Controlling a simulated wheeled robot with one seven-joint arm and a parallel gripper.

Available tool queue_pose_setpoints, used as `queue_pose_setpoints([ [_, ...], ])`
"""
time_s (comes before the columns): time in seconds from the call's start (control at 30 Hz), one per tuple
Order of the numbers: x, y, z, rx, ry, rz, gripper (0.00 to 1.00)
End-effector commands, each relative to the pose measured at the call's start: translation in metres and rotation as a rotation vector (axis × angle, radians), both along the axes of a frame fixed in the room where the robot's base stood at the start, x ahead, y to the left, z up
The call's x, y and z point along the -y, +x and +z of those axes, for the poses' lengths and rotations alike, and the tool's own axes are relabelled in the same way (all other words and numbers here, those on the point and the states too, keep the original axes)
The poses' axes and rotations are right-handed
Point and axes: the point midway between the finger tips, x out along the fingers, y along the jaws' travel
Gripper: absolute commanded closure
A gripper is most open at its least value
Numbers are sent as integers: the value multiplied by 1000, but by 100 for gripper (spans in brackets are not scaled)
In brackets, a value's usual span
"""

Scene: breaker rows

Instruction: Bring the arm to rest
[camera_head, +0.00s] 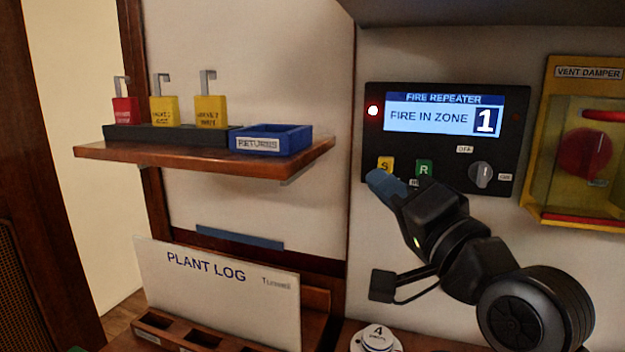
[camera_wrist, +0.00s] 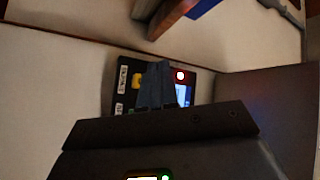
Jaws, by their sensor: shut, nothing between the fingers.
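My gripper (camera_head: 384,184) is shut and empty, its blue fingers pointing at the lower left of the fire repeater panel (camera_head: 372,145). The fingertips are just below the yellow S button (camera_head: 385,163) and left of the green R button (camera_head: 424,168). I cannot tell whether they touch the panel. My arm stretches from the lower right up to the panel. In the wrist view my shut fingers (camera_wrist: 157,85) stand in front of the panel, with the yellow button (camera_wrist: 137,81) beside them and a red light (camera_wrist: 180,76) lit.
The panel screen (camera_head: 443,118) reads "FIRE IN ZONE 1". A yellow vent damper box (camera_head: 532,190) is at right. Below are a PLANT LOG board (camera_head: 217,295) and a white round object (camera_head: 376,342).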

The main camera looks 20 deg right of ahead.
Motion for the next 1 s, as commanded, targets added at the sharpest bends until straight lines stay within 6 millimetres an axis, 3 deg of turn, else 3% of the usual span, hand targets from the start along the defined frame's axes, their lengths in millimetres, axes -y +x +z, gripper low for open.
queue_pose_setpoints([
  [0.17, 1, -6, -19, -17, -21, -17, 100],
  [0.37, 6, -38, -88, -75, -119, -82, 100],
  [0.7, 13, -131, -194, -180, -363, -180, 100],
  [1.0, 16, -231, -251, -265, -611, -213, 100],
])
